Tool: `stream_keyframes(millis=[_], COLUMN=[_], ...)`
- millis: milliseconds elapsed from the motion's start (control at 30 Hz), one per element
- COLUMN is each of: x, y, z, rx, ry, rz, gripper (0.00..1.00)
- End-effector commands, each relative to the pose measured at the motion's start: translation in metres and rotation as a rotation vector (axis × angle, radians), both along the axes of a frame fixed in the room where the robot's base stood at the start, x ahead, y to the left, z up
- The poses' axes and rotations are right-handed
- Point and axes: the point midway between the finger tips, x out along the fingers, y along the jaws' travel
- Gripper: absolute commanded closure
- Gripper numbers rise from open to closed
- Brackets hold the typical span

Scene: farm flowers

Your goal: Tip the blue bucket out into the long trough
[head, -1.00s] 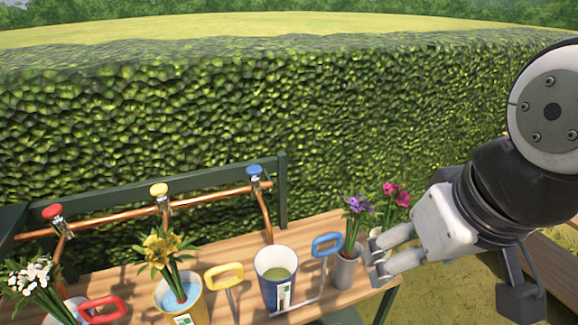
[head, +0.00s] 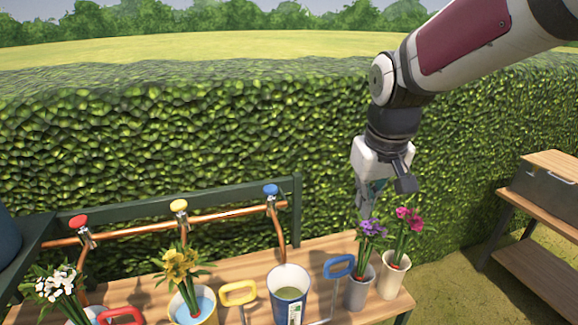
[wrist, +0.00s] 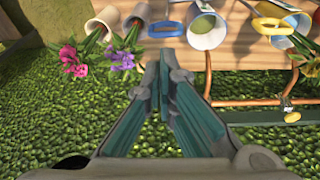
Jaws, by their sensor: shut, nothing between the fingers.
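The blue bucket (head: 276,304) stands upright on the wooden bench, with a white label and something dull green inside. Its blue handle (head: 339,266) sticks up at its right side. Both also show in the wrist view, the bucket (wrist: 206,42) at top centre and the handle (wrist: 166,30) to its left. A long grey trough (head: 540,188) stands on a separate wooden stand at the right; its inside is mostly hidden. My gripper (head: 366,210) points down above the purple flowers, right of the bucket and apart from its handle. It is shut and empty.
Purple flowers (head: 371,229) and pink flowers (head: 409,218) stand in pots right of the bucket. A yellow bucket (head: 193,312) with yellow flowers is to the left. Copper pipes with taps (head: 271,192) run behind. Grass lies between bench and trough stand.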

Motion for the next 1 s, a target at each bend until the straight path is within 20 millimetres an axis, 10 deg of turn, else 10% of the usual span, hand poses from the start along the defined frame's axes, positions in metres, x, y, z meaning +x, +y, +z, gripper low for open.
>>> stream_keyframes(millis=[400, 1000], x=[0.109, 0.134], y=[0.013, 0.019], z=[-0.096, -0.172], rx=[0.026, 0.039], ry=[0.086, 0.106], rz=[0.076, 0.092], gripper=[1.0, 1.0])
